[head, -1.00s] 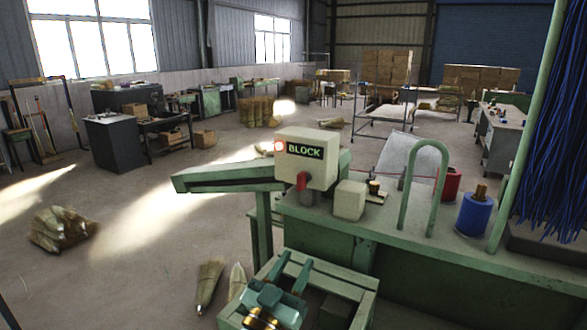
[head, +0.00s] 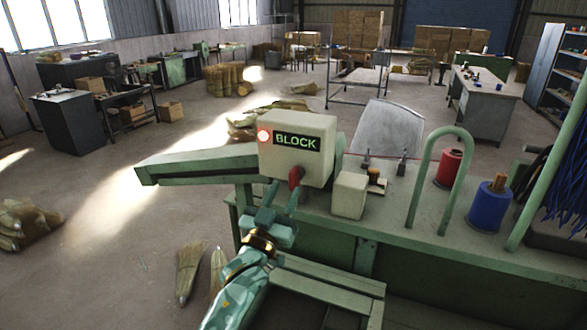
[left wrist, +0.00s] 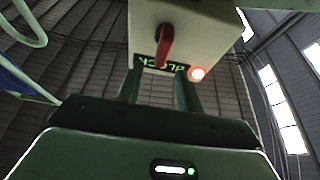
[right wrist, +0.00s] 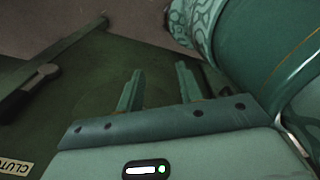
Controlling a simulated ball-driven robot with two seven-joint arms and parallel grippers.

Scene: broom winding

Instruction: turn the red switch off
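The red switch (head: 296,178) is a small lever on the lower front of a cream control box (head: 325,160). The box has a glowing red lamp (head: 264,136) and a dark "BLOCK" label (head: 296,142). My left gripper (head: 281,191) is open and empty, just below and in front of the switch. In the left wrist view the switch (left wrist: 165,46) hangs above the space between the spread fingers (left wrist: 161,80); I see no clear contact. My right gripper (right wrist: 158,88) is open and empty in the right wrist view, over a dark green surface, and outside the head view.
The box stands on a green machine bench (head: 420,215). To its right are a cream block (head: 349,196), a green hoop (head: 460,165), and red (head: 449,168) and blue (head: 487,210) spools. A green beam (head: 195,168) reaches left. Brooms (head: 190,270) lie on the floor.

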